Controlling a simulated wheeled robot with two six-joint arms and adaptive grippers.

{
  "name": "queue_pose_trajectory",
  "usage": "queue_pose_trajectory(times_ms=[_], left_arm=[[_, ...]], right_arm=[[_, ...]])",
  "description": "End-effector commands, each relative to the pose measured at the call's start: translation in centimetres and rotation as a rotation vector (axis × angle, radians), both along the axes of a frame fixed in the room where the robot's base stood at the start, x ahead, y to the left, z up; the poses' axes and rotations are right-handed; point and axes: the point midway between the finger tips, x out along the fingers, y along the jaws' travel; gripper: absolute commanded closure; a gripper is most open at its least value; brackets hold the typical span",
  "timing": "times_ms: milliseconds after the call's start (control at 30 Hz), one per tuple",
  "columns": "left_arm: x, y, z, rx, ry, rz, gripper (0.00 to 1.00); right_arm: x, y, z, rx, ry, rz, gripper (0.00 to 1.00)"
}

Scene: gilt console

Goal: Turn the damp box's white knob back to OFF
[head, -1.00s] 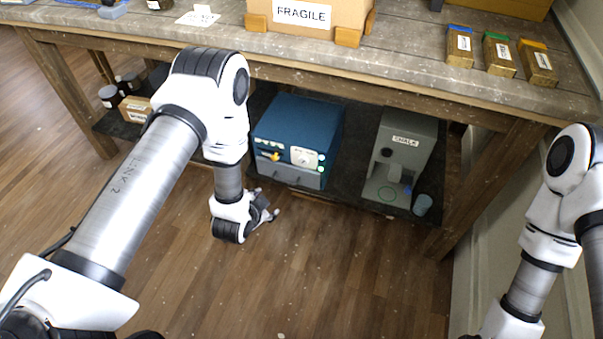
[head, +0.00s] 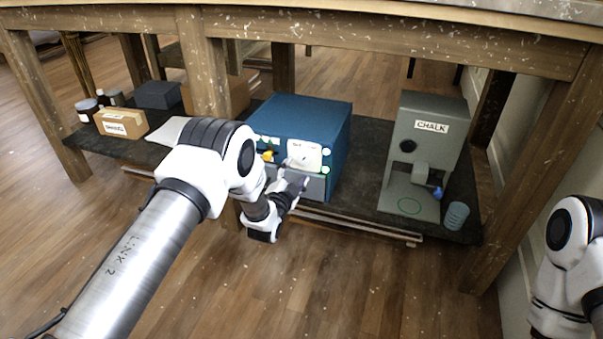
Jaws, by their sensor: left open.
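The damp box appears to be the blue box (head: 300,120) on the low shelf. Its front carries a white plate (head: 304,152) with a small dark mark, and a yellow knob or lever (head: 268,156) to the left of it. The white knob seems to be on the white plate, but its pointer and any OFF label are too small to read. My left gripper (head: 297,188) is open and empty, just in front of the box's lower grey front, below the plate. I cannot tell whether it touches the box. My right gripper is out of view; only its arm shows at the right edge.
A grey machine labelled CHALK (head: 431,130) stands to the right, with a blue-grey cup (head: 456,215) beside it. A cardboard box (head: 121,123) and dark jars are at the left. The tabletop (head: 400,22) overhangs the shelf, and a wooden leg (head: 205,70) stands left of the blue box.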

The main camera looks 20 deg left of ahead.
Motion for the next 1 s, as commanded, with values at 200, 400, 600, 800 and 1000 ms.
queue_pose_trajectory(times_ms=[200,400,600,800,1000], left_arm=[[4.2,-0.2,-0.5,0.000,-0.003,0.000,0.35],[5.8,-0.2,-0.2,0.000,0.002,-0.001,0.35],[5.8,-0.2,-0.1,-0.001,0.003,0.000,0.42],[5.8,-0.2,-0.1,-0.001,0.003,0.000,0.95],[5.8,-0.2,-0.1,-0.006,0.003,0.000,0.95]], right_arm=[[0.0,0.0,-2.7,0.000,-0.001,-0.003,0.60],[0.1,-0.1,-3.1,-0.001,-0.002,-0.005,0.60],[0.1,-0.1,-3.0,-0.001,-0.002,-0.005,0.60],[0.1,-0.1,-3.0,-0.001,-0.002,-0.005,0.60],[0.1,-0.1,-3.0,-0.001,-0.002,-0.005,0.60]])
